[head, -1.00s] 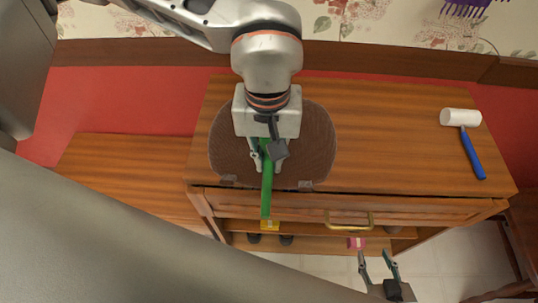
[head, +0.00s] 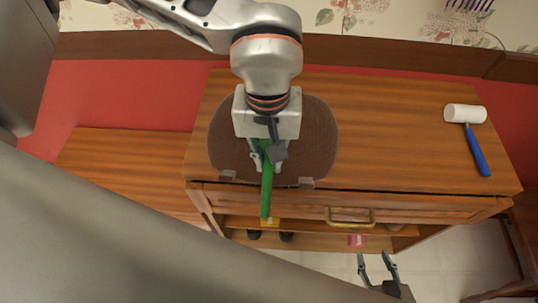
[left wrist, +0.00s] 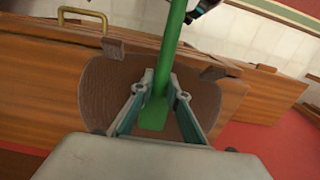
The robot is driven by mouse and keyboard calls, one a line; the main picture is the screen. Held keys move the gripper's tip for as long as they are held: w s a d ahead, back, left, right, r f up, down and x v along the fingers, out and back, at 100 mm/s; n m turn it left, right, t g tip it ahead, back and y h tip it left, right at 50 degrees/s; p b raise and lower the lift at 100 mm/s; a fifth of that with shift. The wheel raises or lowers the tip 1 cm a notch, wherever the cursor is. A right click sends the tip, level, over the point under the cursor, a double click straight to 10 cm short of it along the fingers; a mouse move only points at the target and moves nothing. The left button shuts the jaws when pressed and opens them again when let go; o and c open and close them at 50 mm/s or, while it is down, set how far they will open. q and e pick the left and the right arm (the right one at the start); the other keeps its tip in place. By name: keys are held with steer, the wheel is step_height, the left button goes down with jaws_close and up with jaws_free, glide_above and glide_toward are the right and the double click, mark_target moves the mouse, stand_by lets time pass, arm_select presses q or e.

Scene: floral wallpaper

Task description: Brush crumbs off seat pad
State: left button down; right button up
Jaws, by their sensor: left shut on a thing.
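The brown seat pad (head: 315,135) lies on the wooden cabinet top, near its left end. It also shows in the left wrist view (left wrist: 105,90). My left gripper (head: 266,163) is above the middle of the pad, shut on a green brush (head: 267,190). The green handle reaches past the pad's front edge in the head view; in the left wrist view the green piece (left wrist: 170,50) sits between the fingers. I cannot make out bristles or any crumbs. My right gripper (head: 376,262) is low in front of the cabinet, its fingers apart and empty.
A mallet with white head and blue handle (head: 475,148) lies at the right of the cabinet top (head: 400,130). A drawer with a brass handle (head: 350,217) is below. A shelf underneath holds a yellow item (head: 270,221) and a pink item (head: 356,240). The top between pad and mallet is clear.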

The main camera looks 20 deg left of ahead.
arm_select(q)
steer(key=shift+w+a+r, duration=0.1)
steer(key=shift+w+a, duration=0.1)
steer(key=shift+w, duration=0.55)
steer(key=shift+w+a, duration=0.15)
steer(key=shift+w, duration=0.55)
steer(key=shift+w+a, duration=0.1)
steer(key=shift+w, duration=0.45)
steer(key=shift+s+d+f, duration=0.1)
steer(key=shift+s, duration=0.4)
steer(key=shift+s+d+f, duration=0.1)
steer(key=shift+s, duration=0.4)
steer(key=shift+s+d+f, duration=0.1)
steer(key=shift+s+d, duration=0.05)
steer(key=shift+s, duration=0.4)
steer(key=shift+s+d+f, duration=0.1)
steer(key=shift+s, duration=0.45)
